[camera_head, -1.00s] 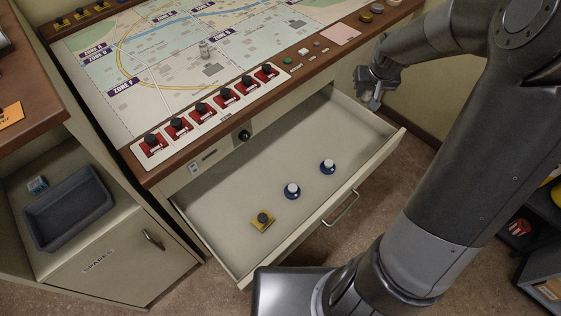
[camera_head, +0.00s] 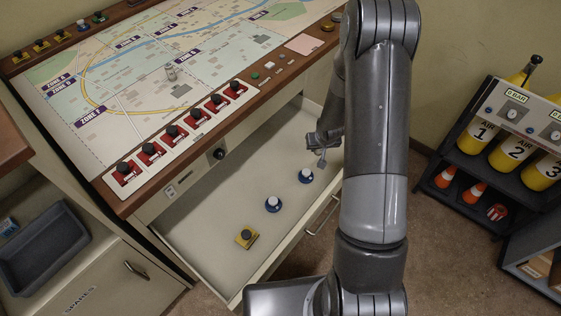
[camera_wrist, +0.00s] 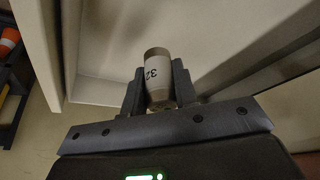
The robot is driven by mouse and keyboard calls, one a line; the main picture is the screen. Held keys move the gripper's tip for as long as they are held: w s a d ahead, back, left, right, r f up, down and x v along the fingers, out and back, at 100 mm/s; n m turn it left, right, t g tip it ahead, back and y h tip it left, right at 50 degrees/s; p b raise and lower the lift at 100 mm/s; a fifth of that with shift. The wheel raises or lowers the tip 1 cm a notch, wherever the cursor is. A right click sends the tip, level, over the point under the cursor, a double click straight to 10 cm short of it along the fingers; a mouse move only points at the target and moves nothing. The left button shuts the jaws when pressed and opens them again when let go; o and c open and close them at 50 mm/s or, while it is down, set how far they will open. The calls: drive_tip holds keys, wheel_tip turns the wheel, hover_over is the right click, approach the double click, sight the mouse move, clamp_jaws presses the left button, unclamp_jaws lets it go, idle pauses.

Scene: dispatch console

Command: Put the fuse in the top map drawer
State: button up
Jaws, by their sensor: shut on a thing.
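The fuse (camera_wrist: 158,77) is a pale cylinder marked "32" with brownish ends, held between the two fingers of my gripper (camera_wrist: 159,88) in the wrist view. In the head view my gripper (camera_head: 321,157) is over the right end of the open map drawer (camera_head: 205,212), close to a blue-and-white knob; the fuse is hard to make out there. The drawer is pulled out below the map console. In the wrist view, pale drawer walls (camera_wrist: 105,92) show around the fingers. I cannot tell the fuse's height above the drawer floor.
A small clear cylinder (camera_head: 170,72) stands on the map. A grey tray (camera_head: 45,250) is at left. An air-cylinder rack (camera_head: 500,150) is at right.

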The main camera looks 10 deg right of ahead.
drive_tip(key=w+a+f, duration=0.1)
drive_tip(key=a+f, duration=0.1)
drive_tip(key=w+a+f, duration=0.1)
drive_tip(key=w+a, duration=0.1)
drive_tip(key=a, duration=0.1)
drive_tip(key=w+a+f, duration=0.1)
drive_tip(key=a+f, duration=0.1)
drive_tip(key=a, duration=0.1)
drive_tip(key=shift+w+a+f, duration=0.15)
drive_tip(key=shift+w+f, duration=0.15)
drive_tip(key=shift+f, duration=2)
drive_tip(key=shift+f, duration=0.15)
drive_tip(key=o, duration=1)
